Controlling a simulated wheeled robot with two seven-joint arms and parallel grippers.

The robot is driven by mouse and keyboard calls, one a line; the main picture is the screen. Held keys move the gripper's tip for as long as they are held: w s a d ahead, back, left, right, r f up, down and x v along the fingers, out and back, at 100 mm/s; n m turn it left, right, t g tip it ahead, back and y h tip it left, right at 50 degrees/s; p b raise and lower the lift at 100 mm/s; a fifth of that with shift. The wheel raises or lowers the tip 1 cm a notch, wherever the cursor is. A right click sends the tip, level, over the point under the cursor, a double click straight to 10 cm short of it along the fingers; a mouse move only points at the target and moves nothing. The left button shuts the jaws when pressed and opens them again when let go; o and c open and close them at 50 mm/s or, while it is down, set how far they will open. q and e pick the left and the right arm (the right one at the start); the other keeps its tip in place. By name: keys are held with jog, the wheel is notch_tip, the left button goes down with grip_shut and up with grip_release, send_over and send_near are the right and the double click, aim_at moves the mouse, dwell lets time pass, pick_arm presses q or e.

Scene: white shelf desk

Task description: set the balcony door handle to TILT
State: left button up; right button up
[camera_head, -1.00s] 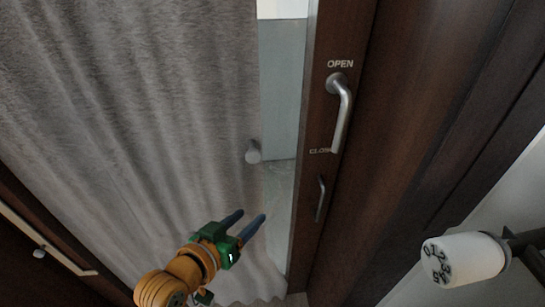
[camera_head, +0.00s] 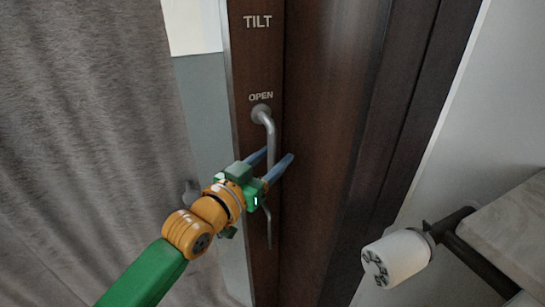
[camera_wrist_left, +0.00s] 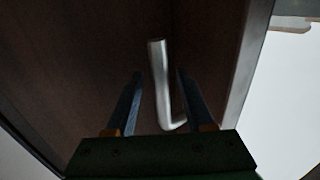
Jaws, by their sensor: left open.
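The balcony door handle (camera_head: 269,128) is a silver lever on the dark brown door frame (camera_head: 259,65). Its pivot sits just below the word OPEN, and its grip hangs downward. The word TILT (camera_head: 257,21) is printed higher up. My left gripper (camera_head: 280,162) is open at the lower part of the handle, its two blue fingers on either side of it in the head view. In the left wrist view the handle (camera_wrist_left: 160,80) stands between the two open fingers (camera_wrist_left: 157,85); contact cannot be told. The lower end of the handle is partly hidden by my gripper in the head view. My right gripper is not in view.
A grey curtain (camera_head: 80,120) hangs at the left. A smaller, thin handle (camera_head: 268,228) is lower on the frame. A white numbered radiator knob (camera_head: 396,258) on a dark pipe and a grey surface (camera_head: 510,235) are at the lower right.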

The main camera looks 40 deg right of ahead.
pick_arm(q)
jog(key=shift+w+d, duration=0.1)
grip_shut()
dwell(1.5)
